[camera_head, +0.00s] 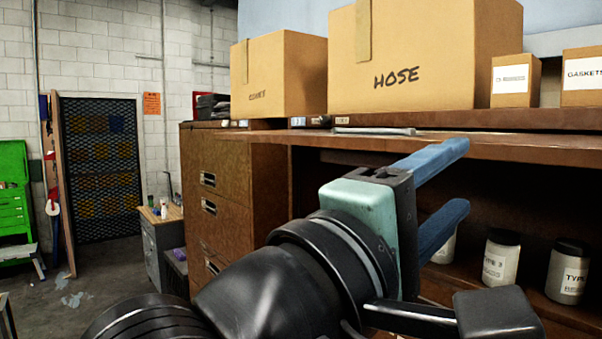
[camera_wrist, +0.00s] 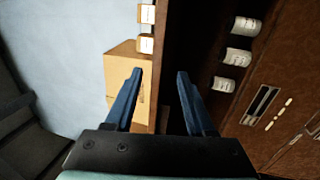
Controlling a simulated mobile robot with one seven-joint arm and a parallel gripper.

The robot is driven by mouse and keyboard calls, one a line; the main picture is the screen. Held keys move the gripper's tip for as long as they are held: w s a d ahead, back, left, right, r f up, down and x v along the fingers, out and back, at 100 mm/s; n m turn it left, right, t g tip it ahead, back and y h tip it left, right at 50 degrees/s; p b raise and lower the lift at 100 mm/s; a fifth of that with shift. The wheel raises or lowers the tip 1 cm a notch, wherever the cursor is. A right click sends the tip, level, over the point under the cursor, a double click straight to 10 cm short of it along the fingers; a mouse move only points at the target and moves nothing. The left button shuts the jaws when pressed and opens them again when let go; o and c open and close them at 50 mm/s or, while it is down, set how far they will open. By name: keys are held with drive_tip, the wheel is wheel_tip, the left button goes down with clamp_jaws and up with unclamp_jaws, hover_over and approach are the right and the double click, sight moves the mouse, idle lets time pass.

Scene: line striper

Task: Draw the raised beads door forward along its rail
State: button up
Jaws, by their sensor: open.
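A brown wooden panel edge (camera_head: 540,150), which looks like the raised door's front, runs level across the top of the dark cabinet opening in the head view. In the wrist view the wooden edge (camera_wrist: 161,50) is a narrow upright strip. I cannot make out any beads or the rail. My gripper (camera_head: 457,180) is open and empty in front of the cabinet. In the wrist view its two blue fingers (camera_wrist: 157,73) point toward the cabinet, with the strip between them in the picture. I see no contact, and the depth gap is unclear.
Cardboard boxes, including a HOSE box (camera_head: 410,60), stand on top. Several labelled jars (camera_head: 502,257) stand inside the cabinet below. A brown drawer cabinet (camera_head: 230,190) adjoins on the left. A mesh door (camera_head: 102,165), green cabinet (camera_head: 14,205) and open floor lie farther left.

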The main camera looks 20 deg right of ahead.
sight(485, 156)
drive_tip(key=p+x, duration=0.2)
drive_tip(key=x, duration=0.5)
drive_tip(key=shift+r, duration=0.15)
drive_tip(key=shift+p+x, duration=0.55)
drive_tip(key=shift+x, duration=0.5)
drive_tip(key=shift+c, duration=0.3)
clamp_jaws()
